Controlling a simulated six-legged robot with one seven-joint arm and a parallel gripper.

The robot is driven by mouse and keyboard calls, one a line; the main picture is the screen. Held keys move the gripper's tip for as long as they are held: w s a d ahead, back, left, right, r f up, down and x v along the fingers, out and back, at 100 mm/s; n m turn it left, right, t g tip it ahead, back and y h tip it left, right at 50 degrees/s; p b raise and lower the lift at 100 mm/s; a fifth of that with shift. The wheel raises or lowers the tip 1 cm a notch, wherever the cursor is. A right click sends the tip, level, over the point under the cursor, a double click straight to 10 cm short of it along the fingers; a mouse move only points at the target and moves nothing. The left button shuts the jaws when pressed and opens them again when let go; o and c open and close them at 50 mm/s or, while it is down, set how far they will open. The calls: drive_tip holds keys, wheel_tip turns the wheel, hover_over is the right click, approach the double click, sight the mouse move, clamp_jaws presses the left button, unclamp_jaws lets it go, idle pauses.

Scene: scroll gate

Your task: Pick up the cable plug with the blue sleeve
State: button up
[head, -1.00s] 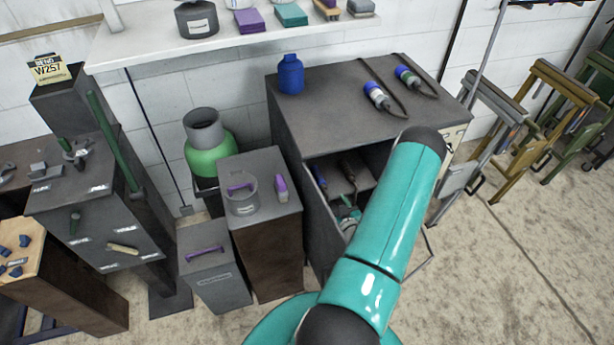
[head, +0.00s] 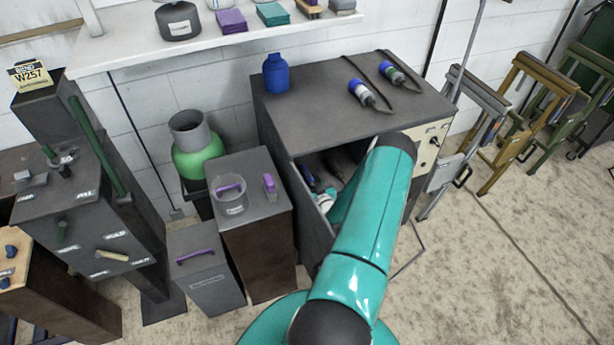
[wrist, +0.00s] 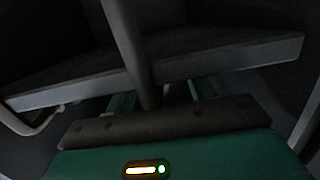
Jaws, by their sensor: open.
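A plug with a blue and white sleeve (head: 361,91) lies on top of the grey cabinet (head: 300,103), its dark cable running back.
A grey shelf edge (wrist: 235,59) crosses just ahead of my fingers in the wrist view. A blue bottle (head: 276,73) stands on the cabinet top. A lower box with a clear cup (head: 231,197) stands left.

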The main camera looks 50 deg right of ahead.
sight(306, 173)
drive_tip(key=shift+x, duration=1.05)
drive_tip(key=shift+c, duration=0.2)
clamp_jaws()
